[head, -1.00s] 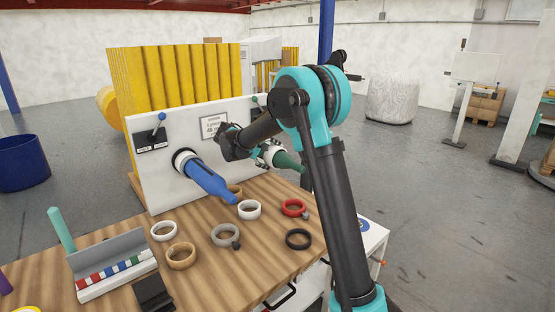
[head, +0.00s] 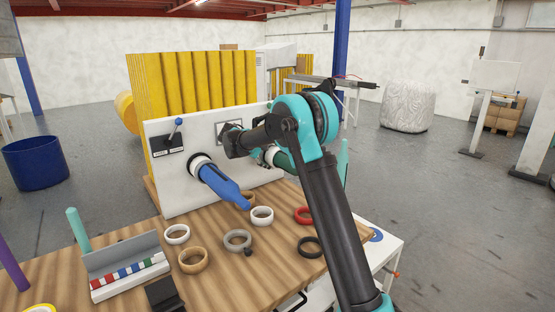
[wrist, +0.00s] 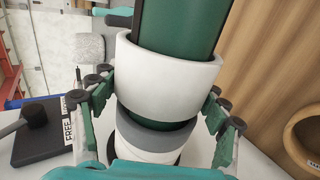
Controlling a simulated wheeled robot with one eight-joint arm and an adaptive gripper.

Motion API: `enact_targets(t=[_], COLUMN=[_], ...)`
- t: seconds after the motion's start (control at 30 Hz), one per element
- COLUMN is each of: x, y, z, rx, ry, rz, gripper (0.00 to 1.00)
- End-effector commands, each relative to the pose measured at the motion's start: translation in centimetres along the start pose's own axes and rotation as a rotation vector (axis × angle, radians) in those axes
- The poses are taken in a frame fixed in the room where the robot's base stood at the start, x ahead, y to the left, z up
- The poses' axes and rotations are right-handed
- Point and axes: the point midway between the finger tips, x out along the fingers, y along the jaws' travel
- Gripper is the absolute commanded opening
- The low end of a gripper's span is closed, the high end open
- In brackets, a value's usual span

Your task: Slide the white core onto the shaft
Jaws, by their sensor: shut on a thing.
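In the wrist view the white core (wrist: 165,82) is a wide white ring around the dark green shaft (wrist: 180,25). My gripper (wrist: 160,98) is shut on the core, with a finger at each side of it. Below the core show a short stretch of green, a grey ring and the white base of the shaft (wrist: 148,143). The core stands a little apart from that base. In the head view my gripper (head: 268,157) is at the right half of the white panel (head: 170,185), and my arm hides part of the green shaft.
A blue shaft (head: 222,186) points out from the panel left of my gripper. Several loose rings, among them a red one (head: 303,215) and a black one (head: 309,247), lie on the wooden table (head: 225,285). A black lever block (wrist: 42,135) is close by at left.

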Motion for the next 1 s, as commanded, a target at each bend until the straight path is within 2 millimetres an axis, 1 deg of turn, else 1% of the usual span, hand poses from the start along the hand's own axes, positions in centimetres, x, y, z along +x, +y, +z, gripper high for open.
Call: enact_targets(t=[0.13,0.57,0.83,1.0], x=[0.0,0.0,0.0,0.0], y=[0.0,0.0,0.0,-0.1], z=[-0.5,-0.7,-1.3,-1.3], rx=[0.0,0.0,0.0,0.0], ry=[0.0,0.0,0.0,0.001], rz=[0.0,0.0,0.0,0.0], gripper=[0.46,0.46,0.46,0.46])
